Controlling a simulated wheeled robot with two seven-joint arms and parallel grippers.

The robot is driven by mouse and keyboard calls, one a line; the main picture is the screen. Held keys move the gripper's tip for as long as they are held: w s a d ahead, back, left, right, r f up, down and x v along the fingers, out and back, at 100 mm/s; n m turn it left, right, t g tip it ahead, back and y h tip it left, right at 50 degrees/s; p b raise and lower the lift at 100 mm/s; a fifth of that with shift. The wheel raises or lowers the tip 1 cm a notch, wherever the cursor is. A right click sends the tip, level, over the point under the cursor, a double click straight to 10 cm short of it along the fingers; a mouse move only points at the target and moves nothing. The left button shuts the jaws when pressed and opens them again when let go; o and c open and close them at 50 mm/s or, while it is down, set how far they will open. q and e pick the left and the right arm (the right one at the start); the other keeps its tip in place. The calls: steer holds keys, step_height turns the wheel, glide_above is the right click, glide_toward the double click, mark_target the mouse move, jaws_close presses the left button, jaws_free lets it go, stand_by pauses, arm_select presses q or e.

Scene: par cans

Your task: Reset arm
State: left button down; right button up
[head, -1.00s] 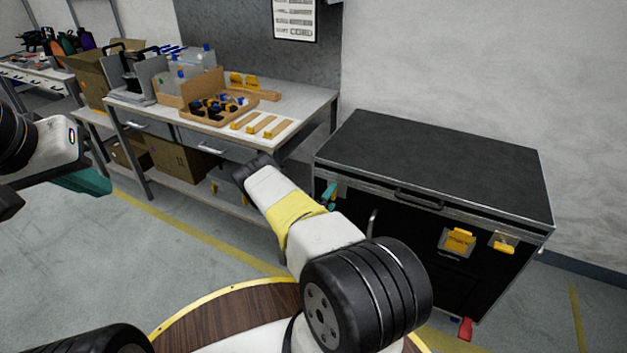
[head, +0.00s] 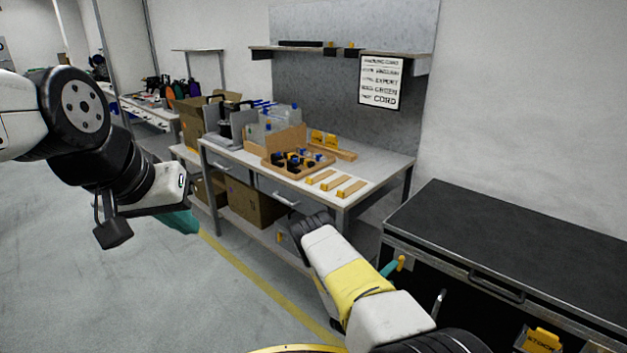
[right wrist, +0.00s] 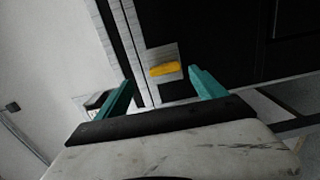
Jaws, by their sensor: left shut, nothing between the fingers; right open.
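My left arm (head: 110,150) comes in from the left in the head view. Its teal gripper (head: 180,221) shows only in part below the white wrist, over bare floor and away from the bench. My right arm (head: 355,285) reaches up from the bottom, beside the black cabinet. In the head view, one teal finger of my right gripper (head: 388,269) shows past the forearm, near the cabinet's left side. In the right wrist view, both teal fingers of my right gripper (right wrist: 162,90) stand wide apart with nothing between them.
The black cabinet (head: 520,235) stands at the right. In the right wrist view, a yellow tag (right wrist: 162,69) sits on a plate on a dark surface beyond the fingers. A workbench (head: 385,165) holds a wooden parts tray (head: 290,170). Open floor (head: 120,280) lies at left.

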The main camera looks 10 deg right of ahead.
steer(key=s+d+r+m+g, duration=0.1)
steer(key=s+r+m+g, duration=0.25)
steer(key=r, duration=0.55)
steer(key=s+d+r+m+g+y, duration=0.1)
steer(key=s+r+m+g, duration=0.15)
steer(key=r+g, duration=0.4)
steer(key=s+d+r+m+g, duration=0.1)
steer(key=s+r+m+g, duration=0.2)
steer(key=r, duration=0.7)
steer(key=s+a+r+n+t+y, duration=0.1)
steer(key=s+a+r+t+y, duration=0.3)
steer(key=s+a+r+y, duration=0.3)
steer(key=s+a+r+n+t+y, duration=0.1)
steer(key=s+a+r+t+y, duration=0.2)
steer(key=s+a+r+y, duration=0.5)
steer(key=s+a+r, duration=0.6)
steer(key=a+r, duration=0.3)
steer(key=a, duration=0.1)
steer(key=shift+t, duration=0.4)
